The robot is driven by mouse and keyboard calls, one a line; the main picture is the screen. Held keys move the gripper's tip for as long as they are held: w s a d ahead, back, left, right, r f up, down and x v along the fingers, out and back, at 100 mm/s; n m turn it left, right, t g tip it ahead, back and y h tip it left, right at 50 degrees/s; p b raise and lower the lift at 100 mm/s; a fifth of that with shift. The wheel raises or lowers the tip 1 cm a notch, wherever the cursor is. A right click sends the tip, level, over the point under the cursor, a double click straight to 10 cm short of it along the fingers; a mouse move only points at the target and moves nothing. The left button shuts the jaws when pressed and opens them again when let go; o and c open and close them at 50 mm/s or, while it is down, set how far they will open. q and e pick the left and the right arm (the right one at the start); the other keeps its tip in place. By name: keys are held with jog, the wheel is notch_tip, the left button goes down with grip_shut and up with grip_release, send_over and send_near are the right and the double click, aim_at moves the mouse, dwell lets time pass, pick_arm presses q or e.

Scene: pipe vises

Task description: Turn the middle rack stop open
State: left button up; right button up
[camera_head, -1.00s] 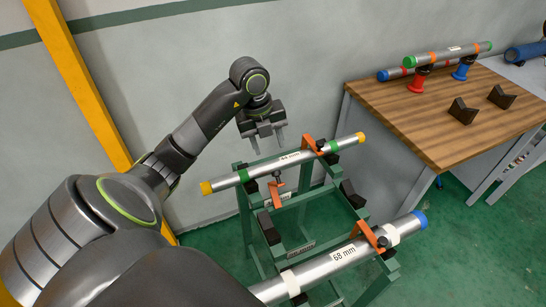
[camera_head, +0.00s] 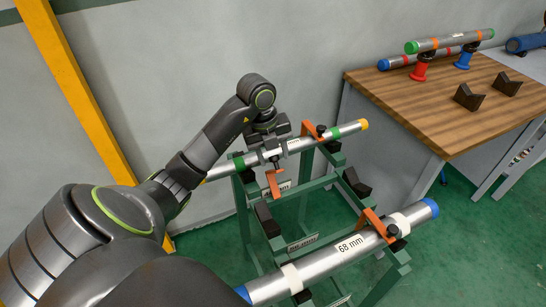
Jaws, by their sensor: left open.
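A green rack stands in the middle, with orange stops on it. The stop that I take for the middle one (camera_head: 273,184) is an orange bracket in front of the back pipe, with a dark knob at its top. Another orange stop (camera_head: 310,134) lies across the back pipe, and another (camera_head: 373,223) lies across the front pipe. My left gripper (camera_head: 267,156) is open and points down just above the middle stop's knob, overlapping the back pipe in the view. Its fingertips are partly hard to make out, and I cannot tell whether they touch the knob.
The back pipe (camera_head: 342,132) has a yellow end. The 68 mm front pipe (camera_head: 325,256) has blue ends. Between them are black V-shaped supports (camera_head: 355,183) with no pipe on them. A wooden table (camera_head: 425,110) with pipes and stands is at the right.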

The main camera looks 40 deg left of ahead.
pick_arm(q)
grip_shut()
dwell(0.3)
